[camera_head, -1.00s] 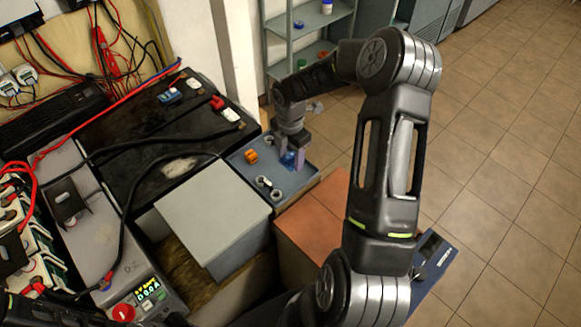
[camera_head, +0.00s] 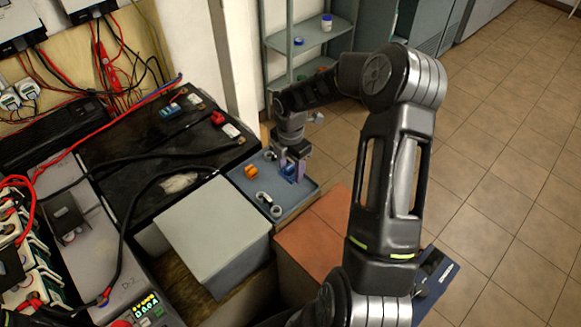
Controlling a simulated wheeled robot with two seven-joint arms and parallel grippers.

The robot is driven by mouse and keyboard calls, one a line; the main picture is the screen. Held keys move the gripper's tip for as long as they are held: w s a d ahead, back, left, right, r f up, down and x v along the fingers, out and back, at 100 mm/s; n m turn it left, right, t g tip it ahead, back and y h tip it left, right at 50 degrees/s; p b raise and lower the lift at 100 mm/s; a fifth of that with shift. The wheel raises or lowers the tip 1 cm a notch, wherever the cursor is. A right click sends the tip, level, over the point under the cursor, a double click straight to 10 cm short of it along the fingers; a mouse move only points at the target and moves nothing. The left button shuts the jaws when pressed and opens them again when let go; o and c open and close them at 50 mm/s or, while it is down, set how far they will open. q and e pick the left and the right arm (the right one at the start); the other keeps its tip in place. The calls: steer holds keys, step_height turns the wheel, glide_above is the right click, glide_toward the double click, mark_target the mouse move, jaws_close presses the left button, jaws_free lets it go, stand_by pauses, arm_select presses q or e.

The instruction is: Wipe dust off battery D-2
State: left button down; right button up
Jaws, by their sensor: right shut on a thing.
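My right gripper (camera_head: 292,172) reaches down over a blue-grey tray (camera_head: 311,190) and is shut on a small blue thing (camera_head: 290,170), partly hidden by the fingers. Whether that thing still touches the tray I cannot tell. A long grey case (camera_head: 92,235) at the left carries a faint mark that looks like D-2. Beside it is a large black battery (camera_head: 150,140) with a pale, dusty-looking patch (camera_head: 178,183) on its top. The right gripper is to the right of both, apart from them. My left gripper is not in view.
An orange piece (camera_head: 250,171) and dark-and-white fittings lie on the tray. A grey box (camera_head: 210,220) stands between tray and grey case, with a reddish-brown box top (camera_head: 312,238) to its right. Black cables (camera_head: 160,152) cross the battery. Open tiled floor is at the right.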

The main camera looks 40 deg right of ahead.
steer(key=shift+c, duration=1.3)
steer(key=shift+w+a+r+m, duration=0.25)
steer(key=shift+w+a+m, duration=0.05)
steer(key=shift+a+m, duration=0.15)
steer(key=w+a+r+m, duration=0.2)
steer(key=a+r+m, duration=0.4)
steer(key=a+m, duration=0.3)
steer(key=w+a+r+m, duration=0.2)
steer(key=a+r+m, duration=0.4)
steer(key=a+m, duration=0.3)
steer(key=shift+w+a, duration=0.35)
steer(key=shift+a, duration=0.25)
steer(key=shift+r, duration=0.15)
